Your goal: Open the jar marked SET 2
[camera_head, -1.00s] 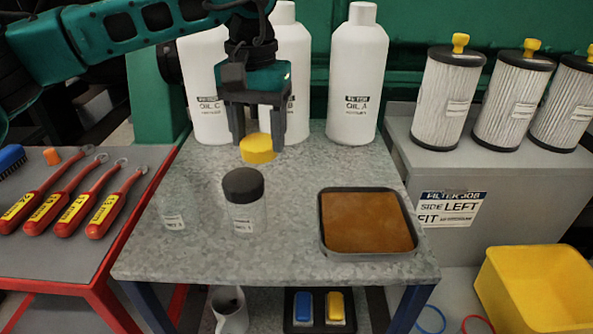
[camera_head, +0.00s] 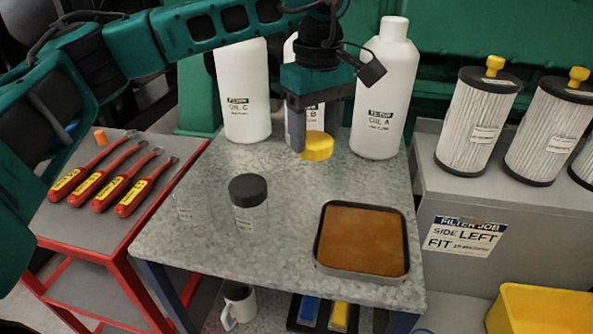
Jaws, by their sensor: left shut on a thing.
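My left gripper (camera_head: 312,140) is shut on a yellow lid (camera_head: 318,147) near the back of the metal table, in front of the oil bottles. I cannot tell whether the lid touches the table. A clear jar (camera_head: 184,206) without a lid stands at the left of the table; it is faint against the metal. A second clear jar (camera_head: 249,216) with a black lid (camera_head: 248,188) on it stands upright to its right. Both jars carry small labels, too small to read surely. My right gripper is out of view.
A tray with a brown surface (camera_head: 361,240) lies at the table's front right. White oil bottles (camera_head: 384,100) stand along the back. Red-handled tools (camera_head: 118,180) lie on the left bench. Filters (camera_head: 477,125) stand on the right. The table's front middle is clear.

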